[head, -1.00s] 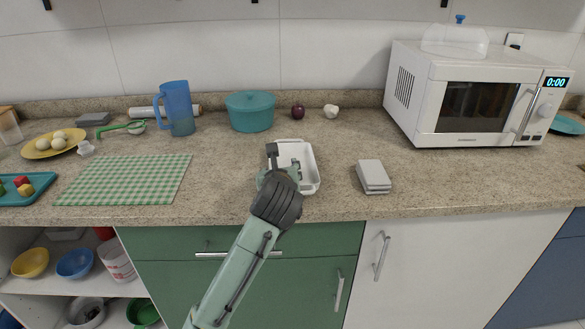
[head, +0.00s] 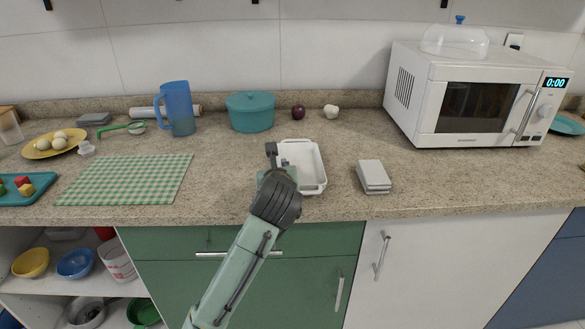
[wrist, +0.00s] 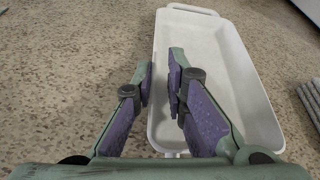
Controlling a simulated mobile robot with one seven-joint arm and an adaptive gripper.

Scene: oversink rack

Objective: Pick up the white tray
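The white tray (head: 314,174) is a rectangular, shallow, empty dish with end handles, lying on the counter near its front edge. In the wrist view the tray (wrist: 220,60) fills the middle and right. My gripper (wrist: 160,85) is at its left long wall, with one finger outside the wall and the other over the inside. The fingers are partly closed, with a gap between them and the wall in that gap. I cannot tell whether both pads touch it. In the head view my gripper (head: 277,165) hides part of the tray's left side.
Grey stacked slabs (head: 373,177) lie right of the tray. A teal pot (head: 250,112), a purple onion (head: 298,112) and a garlic bulb (head: 331,111) stand behind. A green checked cloth (head: 125,180) lies left, and a microwave (head: 470,100) stands back right.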

